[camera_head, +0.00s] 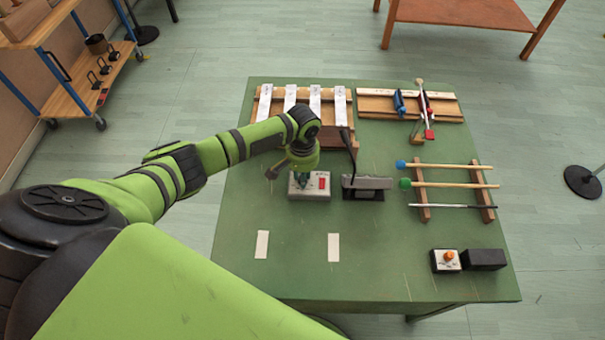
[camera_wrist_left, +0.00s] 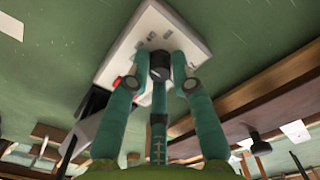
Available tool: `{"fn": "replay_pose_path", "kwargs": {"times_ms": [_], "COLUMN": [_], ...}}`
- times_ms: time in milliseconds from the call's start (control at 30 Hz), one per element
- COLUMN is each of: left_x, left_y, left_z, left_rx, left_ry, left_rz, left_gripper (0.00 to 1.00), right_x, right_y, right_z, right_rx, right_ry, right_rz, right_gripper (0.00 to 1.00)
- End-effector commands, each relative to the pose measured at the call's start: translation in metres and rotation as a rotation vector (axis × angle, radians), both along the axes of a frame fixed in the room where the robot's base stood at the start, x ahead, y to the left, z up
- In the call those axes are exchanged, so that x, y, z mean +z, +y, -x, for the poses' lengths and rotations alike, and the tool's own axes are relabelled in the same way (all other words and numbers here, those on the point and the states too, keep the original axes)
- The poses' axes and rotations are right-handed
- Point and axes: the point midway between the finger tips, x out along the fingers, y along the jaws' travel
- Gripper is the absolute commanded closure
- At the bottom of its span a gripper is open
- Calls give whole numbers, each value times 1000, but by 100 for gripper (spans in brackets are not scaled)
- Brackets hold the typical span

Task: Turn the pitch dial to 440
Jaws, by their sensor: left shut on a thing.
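The pitch dial is a small dark knob (camera_wrist_left: 160,66) on a light grey box; its printed marks are too small to read. The box (camera_head: 318,193) stands on the green table (camera_head: 290,225), with a red patch at its right side. My left gripper (camera_head: 303,181) points down over the box's left part and hides the dial in the head view. In the left wrist view the teal fingers are closed around the knob, gripping it. The dial's setting cannot be read. My right gripper is not in view.
A dark grey device (camera_head: 367,183) stands just right of the box. Behind are wooden bars with white plates (camera_head: 315,97). A mallet rack (camera_head: 421,203) lies to the right, and a box with an orange button (camera_head: 446,260) is at front right. The front middle is mostly clear.

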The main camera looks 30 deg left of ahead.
Motion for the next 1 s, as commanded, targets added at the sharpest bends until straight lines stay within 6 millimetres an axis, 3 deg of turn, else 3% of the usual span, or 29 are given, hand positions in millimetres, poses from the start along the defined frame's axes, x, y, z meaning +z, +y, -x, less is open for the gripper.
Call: {"fn": "replay_pose_path", "kwargs": {"times_ms": [33, 67, 100, 433, 567, 1000], "left_x": [-2, -2, -2, 0, 9, 95], "left_y": [0, 0, 0, 0, 0, 0], "left_z": [2, 2, 2, 0, 0, 0], "left_rx": [-1, -2, -2, -2, -1, -3], "left_ry": [4, 4, 4, 1, -1, -1], "left_rz": [0, 0, 0, 0, 1, 1], "left_gripper": [100, 68, 52, 52, 52, 52], "right_x": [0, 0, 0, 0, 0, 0], "right_y": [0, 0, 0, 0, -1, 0], "right_z": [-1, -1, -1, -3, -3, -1], "right_rx": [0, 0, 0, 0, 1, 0], "right_ry": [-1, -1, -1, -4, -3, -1], "right_rz": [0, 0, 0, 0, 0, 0], "right_gripper": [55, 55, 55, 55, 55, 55]}}
